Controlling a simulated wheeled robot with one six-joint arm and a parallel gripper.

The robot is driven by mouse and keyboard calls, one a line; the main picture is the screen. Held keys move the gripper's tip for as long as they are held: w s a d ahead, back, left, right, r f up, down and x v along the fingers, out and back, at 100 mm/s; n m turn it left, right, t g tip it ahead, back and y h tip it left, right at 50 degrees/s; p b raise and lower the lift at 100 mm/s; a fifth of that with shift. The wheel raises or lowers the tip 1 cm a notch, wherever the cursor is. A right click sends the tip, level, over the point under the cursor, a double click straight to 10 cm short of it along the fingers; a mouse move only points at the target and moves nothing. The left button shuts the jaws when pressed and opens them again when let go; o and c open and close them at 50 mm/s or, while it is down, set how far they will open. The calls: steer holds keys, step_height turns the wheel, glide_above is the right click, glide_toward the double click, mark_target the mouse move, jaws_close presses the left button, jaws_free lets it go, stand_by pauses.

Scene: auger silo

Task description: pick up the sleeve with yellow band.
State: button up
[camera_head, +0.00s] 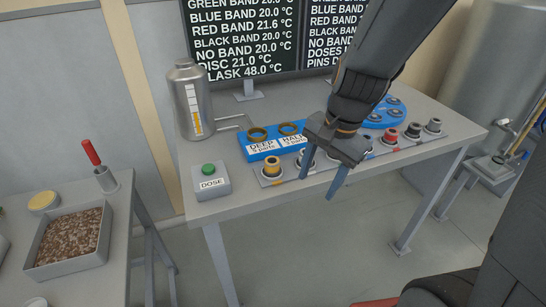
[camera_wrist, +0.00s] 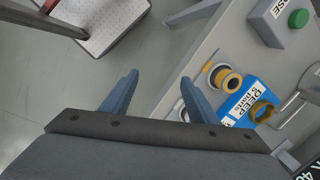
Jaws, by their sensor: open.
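The sleeve with a yellow band (camera_head: 272,168) stands upright in a holder at the left end of the row along the table's front edge. In the wrist view the same sleeve (camera_wrist: 228,80) shows to the right of the fingers, near the blue block. My gripper (camera_head: 322,172) is open, fingers pointing down, to the right of the yellow-band sleeve and at the table's front edge. The gripper in the wrist view (camera_wrist: 160,78) has nothing between its fingers. It partly hides the middle of the sleeve row.
A blue block (camera_head: 262,155) labelled DEEP and HALF stands behind the sleeve. A DOSE button box (camera_head: 210,183) is to its left, a metal flask (camera_head: 190,100) behind. A gravel tray (camera_head: 70,240) is at far left.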

mark_target(272, 160)
steer(key=w+a+r+m+t+y+p, duration=0.15)
steer(key=w+a+r+m+p, duration=0.45)
steer(key=m, duration=0.7)
steer(key=shift+m+y, duration=0.25)
steer(key=shift+m, duration=0.35)
steer(key=w+a+f, duration=0.1)
steer(key=f, duration=0.1)
steer(key=w+a+f+b, duration=0.1)
steer(key=f, duration=0.1)
steer(key=w+a+f, duration=0.1)
steer(key=w+f, duration=0.1)
steer(key=f, duration=0.1)
steer(key=shift+a, duration=0.2)
jaws_close()
steer(key=shift+r, duration=0.1)
